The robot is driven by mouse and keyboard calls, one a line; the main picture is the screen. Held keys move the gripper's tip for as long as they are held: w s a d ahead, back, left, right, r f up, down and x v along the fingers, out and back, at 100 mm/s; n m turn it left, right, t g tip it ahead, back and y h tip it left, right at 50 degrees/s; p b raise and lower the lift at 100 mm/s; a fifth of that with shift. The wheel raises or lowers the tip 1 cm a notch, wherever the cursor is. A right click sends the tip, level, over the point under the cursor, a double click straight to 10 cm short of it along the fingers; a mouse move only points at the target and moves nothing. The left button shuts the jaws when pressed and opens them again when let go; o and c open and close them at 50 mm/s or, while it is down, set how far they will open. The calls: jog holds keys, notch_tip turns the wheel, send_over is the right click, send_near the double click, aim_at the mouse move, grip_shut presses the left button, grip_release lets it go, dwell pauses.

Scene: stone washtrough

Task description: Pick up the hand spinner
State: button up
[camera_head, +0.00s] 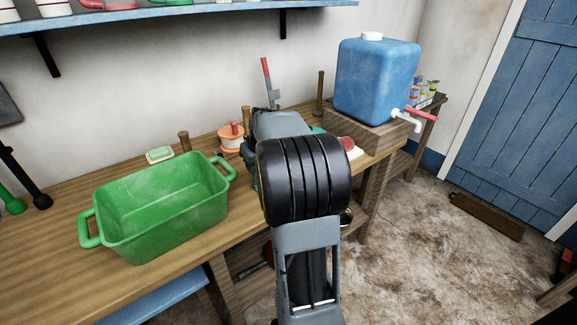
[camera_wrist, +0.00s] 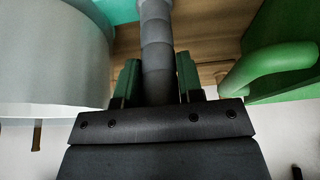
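I cannot pick out the hand spinner for certain. In the wrist view, the fingers of my gripper (camera_wrist: 158,82) stand apart, one on each side of a dark grey ribbed upright piece (camera_wrist: 157,45). I cannot tell whether they press on it or only stand beside it. A teal surface (camera_wrist: 116,10) shows behind it at the top. In the head view, my arm hides the gripper and the bench spot under it. A tall thin piece with a red top (camera_head: 266,72) rises just behind my arm.
A green tub (camera_head: 165,215) stands on the wooden bench (camera_head: 50,260); its handle (camera_wrist: 265,65) is close right in the wrist view. A big pale round thing (camera_wrist: 50,55) is close left. An orange pot (camera_head: 231,138) and a blue water tank (camera_head: 377,80) stand near my arm.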

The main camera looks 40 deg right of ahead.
grip_shut()
jog(key=shift+r, duration=0.2)
